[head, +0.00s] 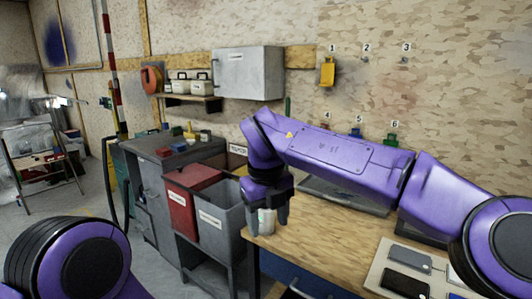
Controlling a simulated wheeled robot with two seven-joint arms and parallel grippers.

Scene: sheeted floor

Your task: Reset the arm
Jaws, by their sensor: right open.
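My right arm reaches in from the right across the wooden workbench (335,245). Its gripper (267,219) points down over the bench's left end, with its fingers apart. A small pale can or cup (266,227) shows between the fingers, near the bench corner; I cannot tell whether they touch it. My left arm shows only as a rounded purple and black part at the lower left, and its gripper is out of view.
A red bin (190,185) and a grey bin (222,212) stand left of the bench. A dark phone-like item (404,284) and a grey one (409,258) lie on a board at the right. A yellow padlock-like item (327,73) hangs at hook 1.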

